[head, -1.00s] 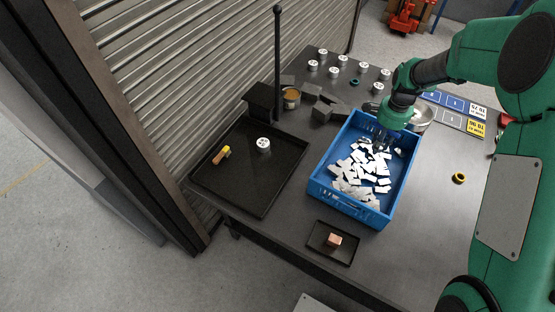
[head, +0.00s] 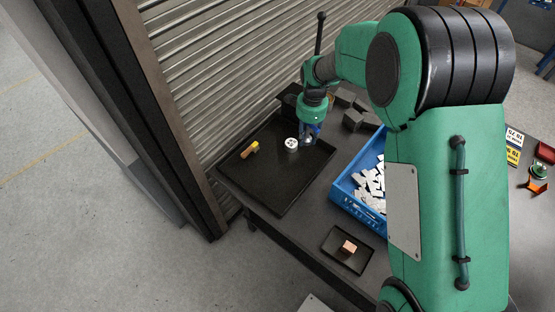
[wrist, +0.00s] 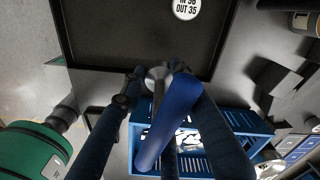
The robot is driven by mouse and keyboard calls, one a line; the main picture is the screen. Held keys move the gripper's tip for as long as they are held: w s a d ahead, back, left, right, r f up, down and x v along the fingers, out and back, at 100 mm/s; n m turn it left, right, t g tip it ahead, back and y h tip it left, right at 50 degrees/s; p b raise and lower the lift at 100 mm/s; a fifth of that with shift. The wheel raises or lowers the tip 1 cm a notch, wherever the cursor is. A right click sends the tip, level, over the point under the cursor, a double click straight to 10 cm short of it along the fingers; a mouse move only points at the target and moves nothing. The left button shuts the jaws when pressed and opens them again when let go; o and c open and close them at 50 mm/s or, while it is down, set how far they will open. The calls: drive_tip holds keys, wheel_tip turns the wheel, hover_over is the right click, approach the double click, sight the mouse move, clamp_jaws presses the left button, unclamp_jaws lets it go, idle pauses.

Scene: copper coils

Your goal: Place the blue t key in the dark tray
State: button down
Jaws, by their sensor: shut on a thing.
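The blue t key (wrist: 170,118) is a blue bar with a metal end, held between the fingers of my gripper (wrist: 157,84) in the wrist view. My gripper (head: 309,138) is shut on it. In the head view it is above the right side of the large dark tray (head: 275,185), close to a white round tag (head: 291,143); the key is mostly hidden there. The tray also shows at the top of the wrist view (wrist: 130,35), beyond the fingertips.
A small yellow and brown item (head: 250,149) lies in the dark tray's left part. A blue crate (head: 357,208) of white pieces stands to the right, partly hidden by my arm. A small dark tray (head: 332,259) holds a copper block (head: 348,247). Grey blocks (head: 353,119) lie behind.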

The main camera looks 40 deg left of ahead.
drive_tip(key=s+a, duration=0.7)
drive_tip(key=a, duration=0.1)
drive_tip(key=f, duration=1.1)
drive_tip(key=shift+w+d+f+p, duration=0.1)
drive_tip(key=shift+w+p, duration=0.1)
drive_tip(key=shift+p, duration=0.15)
hover_over(272, 138)
drive_tip(key=shift+f, duration=0.75)
drive_tip(key=shift+f+b, duration=0.3)
drive_tip(key=shift+f, duration=1.45)
drive_tip(key=shift+f, duration=0.1)
